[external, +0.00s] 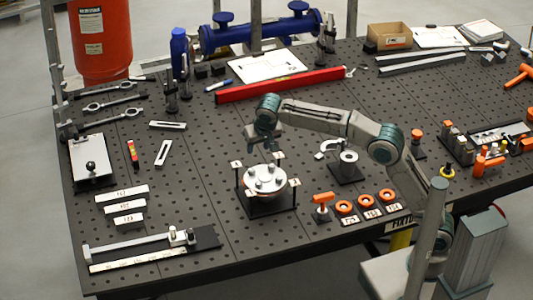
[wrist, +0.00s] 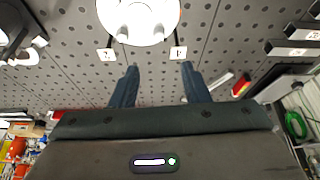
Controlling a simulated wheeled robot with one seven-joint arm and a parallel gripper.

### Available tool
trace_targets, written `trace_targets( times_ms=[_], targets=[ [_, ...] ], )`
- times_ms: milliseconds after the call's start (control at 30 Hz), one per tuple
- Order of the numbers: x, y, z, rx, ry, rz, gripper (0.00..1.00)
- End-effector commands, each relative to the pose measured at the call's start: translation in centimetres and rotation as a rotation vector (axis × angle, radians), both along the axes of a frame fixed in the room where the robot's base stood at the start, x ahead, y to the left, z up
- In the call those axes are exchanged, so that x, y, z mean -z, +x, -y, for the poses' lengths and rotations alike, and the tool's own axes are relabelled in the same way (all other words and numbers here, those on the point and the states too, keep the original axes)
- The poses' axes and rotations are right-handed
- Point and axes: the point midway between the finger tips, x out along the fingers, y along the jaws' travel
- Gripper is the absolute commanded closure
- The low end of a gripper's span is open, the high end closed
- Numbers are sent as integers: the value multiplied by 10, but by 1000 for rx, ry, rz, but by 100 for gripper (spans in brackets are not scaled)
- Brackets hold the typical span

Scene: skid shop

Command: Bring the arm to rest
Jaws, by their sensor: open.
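My gripper (external: 262,138) hangs at the end of my raised, bent arm, above the perforated table (external: 215,215). It points down behind and above a round white flanged piece (external: 266,180) on a dark stand. In the wrist view my gripper (wrist: 158,75) shows two dark fingers spread apart with nothing between them. The white round piece (wrist: 138,20) lies beyond the fingertips at the top of that view, apart from them.
A red level (external: 280,85) and a clipboard (external: 268,66) lie behind. Orange rings (external: 365,200) and a grey fitting on a stand (external: 348,165) are right of the flanged piece. Bare table lies between these and the flanged piece.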

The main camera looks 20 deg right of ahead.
Motion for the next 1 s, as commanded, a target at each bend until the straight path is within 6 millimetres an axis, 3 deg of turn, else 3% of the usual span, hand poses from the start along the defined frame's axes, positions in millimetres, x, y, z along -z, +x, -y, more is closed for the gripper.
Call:
trace_targets(
  times_ms=[167,267,400,533,767,1000],
  targets=[
    [-1,4,9,5,0,-4,58],
    [-3,14,39,15,-2,-18,58],
    [-3,28,117,33,-4,-55,58],
    [2,25,195,42,0,-85,58],
    [25,-16,315,57,7,-120,58],
    [68,-92,408,78,8,-136,58]
  ],
)
